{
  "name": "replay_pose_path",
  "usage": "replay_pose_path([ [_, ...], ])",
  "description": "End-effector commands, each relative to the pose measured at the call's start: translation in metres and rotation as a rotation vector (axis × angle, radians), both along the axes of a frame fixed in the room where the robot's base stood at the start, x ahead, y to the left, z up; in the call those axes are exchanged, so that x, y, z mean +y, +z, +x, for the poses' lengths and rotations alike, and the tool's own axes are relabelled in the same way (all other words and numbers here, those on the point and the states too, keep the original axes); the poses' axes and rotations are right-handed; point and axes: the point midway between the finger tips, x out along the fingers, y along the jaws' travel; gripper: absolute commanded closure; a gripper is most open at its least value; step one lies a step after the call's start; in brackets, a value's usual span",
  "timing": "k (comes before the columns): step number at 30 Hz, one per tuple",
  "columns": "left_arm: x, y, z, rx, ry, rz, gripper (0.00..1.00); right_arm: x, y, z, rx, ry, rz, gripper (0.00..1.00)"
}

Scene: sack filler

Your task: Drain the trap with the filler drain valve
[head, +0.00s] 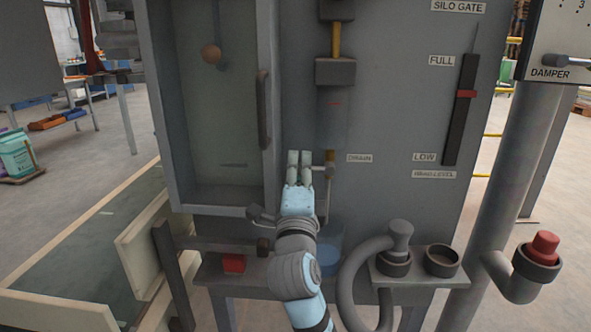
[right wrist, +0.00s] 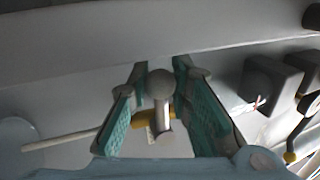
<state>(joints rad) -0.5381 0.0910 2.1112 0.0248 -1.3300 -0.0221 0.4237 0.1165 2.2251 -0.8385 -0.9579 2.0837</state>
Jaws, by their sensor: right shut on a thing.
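The filler drain valve (head: 330,170) is a small valve on yellow pipe beside the DRAIN label (head: 360,158), below the grey trap (head: 333,118) on the panel. My right gripper (head: 300,157) reaches up to the panel just left of the valve. In the right wrist view its teal-padded fingers (right wrist: 160,90) stand on both sides of a round-ended handle (right wrist: 161,84) with a pale stem, and are shut on it. A yellow piece shows behind the stem. How far the handle is turned is hard to tell. My left gripper is out of view.
A blue container (head: 328,258) stands under the valve, partly behind my arm. A cabinet with a vertical handle (head: 263,110) is left of the gripper. A red button (head: 234,263), a grey hose (head: 352,280) and cup-shaped holders (head: 442,261) are lower down.

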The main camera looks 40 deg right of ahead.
Motion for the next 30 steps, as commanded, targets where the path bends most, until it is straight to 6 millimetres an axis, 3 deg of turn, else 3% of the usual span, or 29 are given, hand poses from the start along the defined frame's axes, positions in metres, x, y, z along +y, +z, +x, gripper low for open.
replay_pose_path([
  [7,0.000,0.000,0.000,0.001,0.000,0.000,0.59,0.000,0.002,-0.001,-0.004,-0.001,-0.003,1.00],
  [8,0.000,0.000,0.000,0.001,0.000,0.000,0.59,0.000,0.002,-0.001,-0.004,-0.001,-0.003,0.77],
  [11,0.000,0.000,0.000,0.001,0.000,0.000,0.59,0.000,0.001,-0.001,-0.003,-0.001,-0.003,0.60],
  [20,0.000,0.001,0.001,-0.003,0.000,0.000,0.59,0.000,0.002,0.000,-0.001,0.000,-0.002,0.59],
  [23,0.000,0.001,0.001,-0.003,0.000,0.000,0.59,0.000,0.012,0.000,-0.005,-0.002,-0.001,0.59],
  [27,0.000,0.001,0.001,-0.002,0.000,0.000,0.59,0.000,0.046,-0.001,-0.013,-0.001,-0.003,0.59],
  [28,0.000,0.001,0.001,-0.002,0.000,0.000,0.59,0.000,0.055,-0.001,-0.015,0.000,-0.004,0.55],
  [30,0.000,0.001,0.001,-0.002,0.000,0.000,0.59,0.000,0.074,-0.002,-0.018,-0.001,-0.006,0.34],
])
